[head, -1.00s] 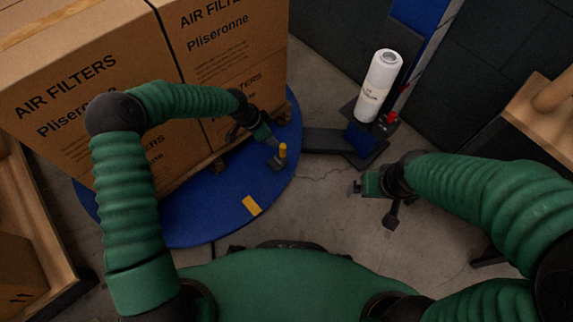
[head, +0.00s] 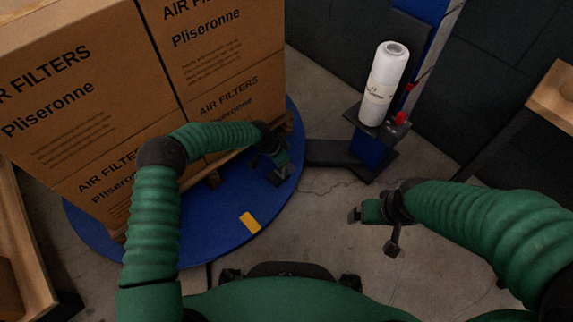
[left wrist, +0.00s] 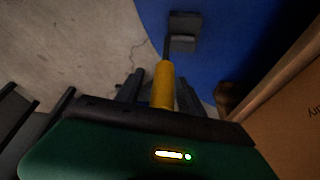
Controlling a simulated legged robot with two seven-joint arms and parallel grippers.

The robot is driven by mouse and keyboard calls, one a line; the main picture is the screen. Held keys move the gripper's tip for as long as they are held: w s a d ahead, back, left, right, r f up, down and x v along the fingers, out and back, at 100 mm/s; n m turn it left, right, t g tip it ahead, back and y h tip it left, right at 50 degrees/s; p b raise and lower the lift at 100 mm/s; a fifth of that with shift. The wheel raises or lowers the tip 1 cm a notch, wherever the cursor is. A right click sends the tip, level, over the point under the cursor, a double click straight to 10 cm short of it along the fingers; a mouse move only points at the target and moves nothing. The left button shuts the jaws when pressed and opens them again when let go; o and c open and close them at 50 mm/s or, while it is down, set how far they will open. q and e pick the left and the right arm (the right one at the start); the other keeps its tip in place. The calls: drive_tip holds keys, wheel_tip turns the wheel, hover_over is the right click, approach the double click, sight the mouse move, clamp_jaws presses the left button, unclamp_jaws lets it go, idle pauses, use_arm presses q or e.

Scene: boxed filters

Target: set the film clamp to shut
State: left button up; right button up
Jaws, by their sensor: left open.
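The film clamp is a small dark block (left wrist: 185,30) at the edge of the blue turntable, with a dark rod ending in a yellow handle (left wrist: 164,85). In the left wrist view the handle points from the block toward the camera. My left gripper (left wrist: 161,90) is open, with one finger on each side of the yellow handle; I cannot tell whether either touches it. In the head view my left gripper (head: 280,170) is over the clamp and hides it. My right gripper (head: 367,213) is over bare floor, away from the clamp; its jaw opening is unclear.
Stacked air filter boxes (head: 85,105) stand on the blue turntable (head: 215,222), close to my left arm. A yellow mark (head: 250,222) lies on its front. A white film roll (head: 383,85) stands on a post carriage at right.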

use_arm(q)
drive_tip(key=shift+a, duration=0.3)
drive_tip(key=shift+c, duration=0.9)
clamp_jaws()
drive_tip(key=shift+r, duration=0.1)
